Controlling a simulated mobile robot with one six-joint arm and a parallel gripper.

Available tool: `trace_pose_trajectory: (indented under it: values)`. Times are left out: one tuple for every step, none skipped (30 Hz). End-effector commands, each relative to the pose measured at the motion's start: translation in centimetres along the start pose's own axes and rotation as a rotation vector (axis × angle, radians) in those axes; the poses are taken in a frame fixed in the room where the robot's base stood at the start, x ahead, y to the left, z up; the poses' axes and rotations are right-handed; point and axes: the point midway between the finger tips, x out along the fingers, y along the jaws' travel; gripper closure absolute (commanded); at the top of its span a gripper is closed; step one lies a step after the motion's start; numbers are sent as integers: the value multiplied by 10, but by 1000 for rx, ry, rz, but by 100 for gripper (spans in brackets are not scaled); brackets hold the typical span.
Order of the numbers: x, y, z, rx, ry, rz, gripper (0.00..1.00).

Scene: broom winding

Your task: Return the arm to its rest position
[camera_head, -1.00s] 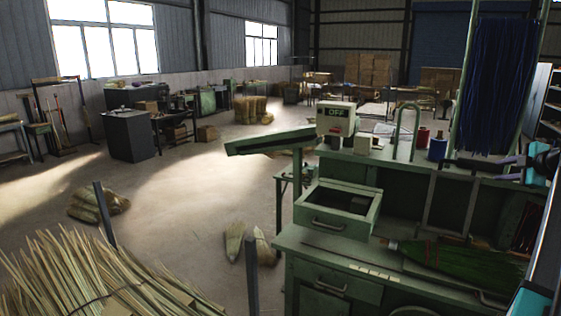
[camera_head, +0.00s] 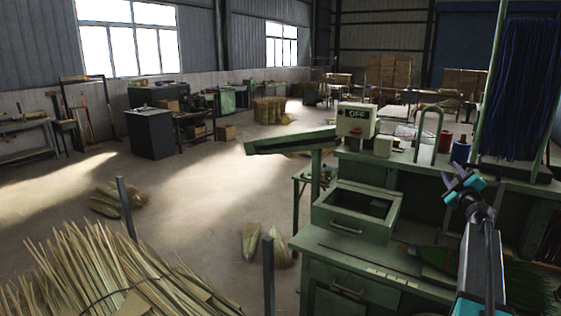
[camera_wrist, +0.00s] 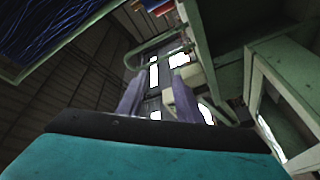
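My gripper (camera_head: 460,168) is raised at the right in the head view, above the green workbench (camera_head: 345,249). Its two grey-purple fingers stand apart with nothing between them. In the wrist view the fingers (camera_wrist: 157,82) also show spread and empty, pointing up toward the roof and windows. My arm rises from the bottom right corner. A broom with green bristles (camera_head: 437,259) lies on the bench, partly hidden behind my arm.
A green drawer unit (camera_head: 345,222) and a control box reading OFF (camera_head: 356,120) stand on the bench. Blue strands (camera_head: 520,100) hang at the right. A large straw bundle (camera_head: 100,280) is at lower left. The floor at left centre is mostly open.

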Motion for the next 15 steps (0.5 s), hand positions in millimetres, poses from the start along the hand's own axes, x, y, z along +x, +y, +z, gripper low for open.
trace_pose_trajectory:
  values:
    - [-4, -18, -4, 34, -20, 17, 67]
    - [-5, -26, -4, 55, -35, 29, 67]
    - [-7, -38, -4, 82, -57, 43, 67]
    - [-9, -47, -4, 103, -75, 52, 67]
    - [-11, -56, -3, 123, -94, 60, 67]
    - [-14, -69, -2, 151, -122, 69, 67]
    - [-17, -79, -1, 171, -144, 74, 67]
    - [-20, -90, 1, 191, -167, 77, 67]
    - [-24, -105, 2, 218, -199, 79, 67]
    - [-28, -116, 4, 237, -224, 80, 67]
    - [-32, -128, 6, 254, -249, 77, 67]
    - [-39, -144, 8, 280, -285, 74, 67]
    - [-44, -157, 10, 299, -311, 70, 67]
    - [-49, -170, 12, 318, -340, 64, 67]
    - [-57, -188, 15, 340, -379, 53, 67]
